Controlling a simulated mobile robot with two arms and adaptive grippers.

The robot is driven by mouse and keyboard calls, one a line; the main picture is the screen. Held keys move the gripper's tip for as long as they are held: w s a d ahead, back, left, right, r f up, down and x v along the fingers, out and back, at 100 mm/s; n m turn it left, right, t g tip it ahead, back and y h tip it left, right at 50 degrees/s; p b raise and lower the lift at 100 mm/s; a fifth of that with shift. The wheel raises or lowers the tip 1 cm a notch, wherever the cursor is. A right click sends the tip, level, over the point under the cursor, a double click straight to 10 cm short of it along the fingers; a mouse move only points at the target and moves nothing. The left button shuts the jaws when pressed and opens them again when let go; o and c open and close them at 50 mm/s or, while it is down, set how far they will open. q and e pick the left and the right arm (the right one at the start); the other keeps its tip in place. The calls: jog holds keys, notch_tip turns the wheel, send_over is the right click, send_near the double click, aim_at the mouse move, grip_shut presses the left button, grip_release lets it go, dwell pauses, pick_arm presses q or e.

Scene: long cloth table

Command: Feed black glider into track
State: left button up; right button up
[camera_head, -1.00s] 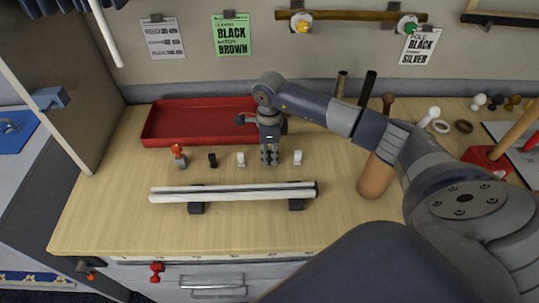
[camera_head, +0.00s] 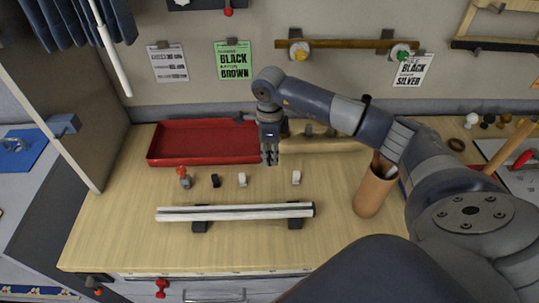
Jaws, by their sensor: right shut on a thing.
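The track (camera_head: 235,212) is a long pale rail lying left to right on two dark supports near the table's front. A small black glider (camera_head: 215,180) stands in a row behind it. White gliders (camera_head: 242,180) and (camera_head: 296,177) stand to its right, with a gap between them. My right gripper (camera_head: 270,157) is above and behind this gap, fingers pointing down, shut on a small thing. The fingers mostly hide that thing, so its colour is unclear. My left gripper is not in view.
A red tray (camera_head: 205,158) lies at the back left. A small red-topped piece (camera_head: 184,177) stands at the row's left end. A brown cup (camera_head: 372,192) stands right of the track. Bare table lies between row and track.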

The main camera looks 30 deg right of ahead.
jog(key=shift+f+b, duration=4.15)
jog(key=shift+f, duration=0.85)
jog(key=o, duration=0.8)
jog(key=shift+r, duration=0.25)
jog(key=shift+r+p, duration=0.45)
jog(key=shift+r, duration=0.2)
jog(key=shift+c, duration=0.5)
grip_shut()
